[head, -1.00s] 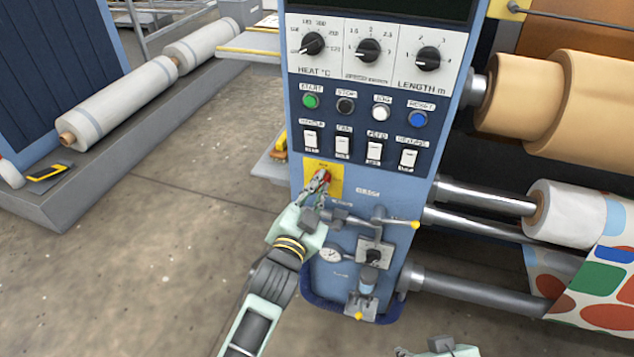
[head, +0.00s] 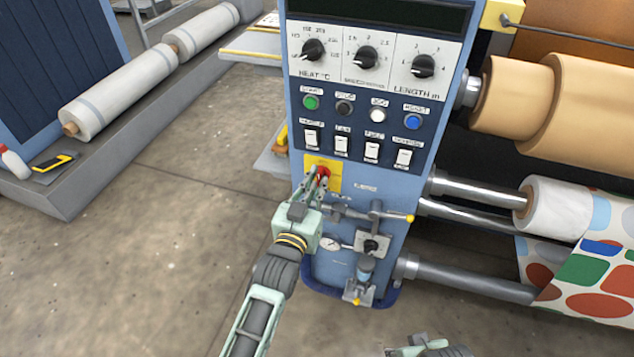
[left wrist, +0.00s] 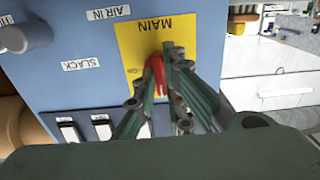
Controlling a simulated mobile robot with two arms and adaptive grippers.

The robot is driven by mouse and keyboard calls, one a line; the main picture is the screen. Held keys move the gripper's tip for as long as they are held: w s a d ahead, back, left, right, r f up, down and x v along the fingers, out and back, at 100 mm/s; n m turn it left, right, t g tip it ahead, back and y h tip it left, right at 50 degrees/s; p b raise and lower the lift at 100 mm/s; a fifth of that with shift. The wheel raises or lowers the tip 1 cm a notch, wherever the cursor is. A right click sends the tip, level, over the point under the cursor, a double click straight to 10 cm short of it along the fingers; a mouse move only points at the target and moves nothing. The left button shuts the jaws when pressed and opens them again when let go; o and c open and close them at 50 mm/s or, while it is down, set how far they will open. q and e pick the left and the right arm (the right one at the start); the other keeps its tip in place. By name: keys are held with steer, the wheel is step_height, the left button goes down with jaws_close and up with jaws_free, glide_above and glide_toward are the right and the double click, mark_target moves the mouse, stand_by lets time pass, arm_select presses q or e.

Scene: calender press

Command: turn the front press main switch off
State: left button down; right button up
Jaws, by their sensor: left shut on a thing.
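The main switch is a red rotary handle (head: 323,173) on a yellow plate (head: 335,178), low on the blue front panel of the press. In the left wrist view the red handle (left wrist: 155,77) shows against the yellow plate (left wrist: 132,48), which reads MAIN upside down. My left gripper (head: 318,184) is at the switch, shut on the red handle. In the left wrist view its fingers (left wrist: 165,75) stand on both sides of the handle and partly hide it. A part of my right arm (head: 432,347) shows at the bottom edge; its fingertips cannot be made out.
Above the switch are a row of white rocker switches (head: 341,146), coloured push buttons and three black knobs (head: 367,58). Below it are pipes, a gauge (head: 331,244) and a yellow-tipped lever (head: 392,217).

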arm_select(q)
steer(key=shift+f, duration=0.15)
steer(key=c, duration=1.8)
jaws_free()
steer(key=shift+c, duration=0.2)
steer(key=shift+s, duration=0.1)
steer(key=v, duration=1.2)
